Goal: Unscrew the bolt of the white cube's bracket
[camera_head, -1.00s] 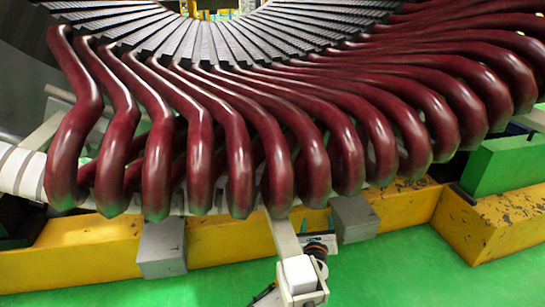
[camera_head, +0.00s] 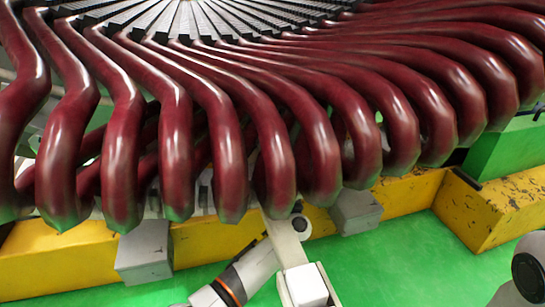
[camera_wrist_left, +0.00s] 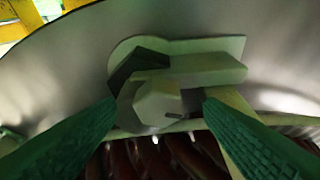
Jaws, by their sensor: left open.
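The white cube (camera_head: 306,285) sits at the near end of a pale bracket bar (camera_head: 285,243) that runs out from under the dark red coils. In the left wrist view, a pale hexagonal bolt head (camera_wrist_left: 157,101) stands out from a bracket plate (camera_wrist_left: 205,48) on a curved metal surface. My left gripper (camera_wrist_left: 160,106) is open, with its green fingers on either side of the bolt head and visible gaps between. In the head view, my left arm (camera_head: 250,272) reaches up behind the bar, and its fingers are hidden. My right gripper is not in view.
The thick red coils (camera_head: 270,150) hang low over the work area. A yellow beam (camera_head: 205,240) with grey blocks (camera_head: 145,255) on it runs below them. A green block (camera_head: 505,150) stands at the right. The green floor (camera_head: 400,260) is clear in front.

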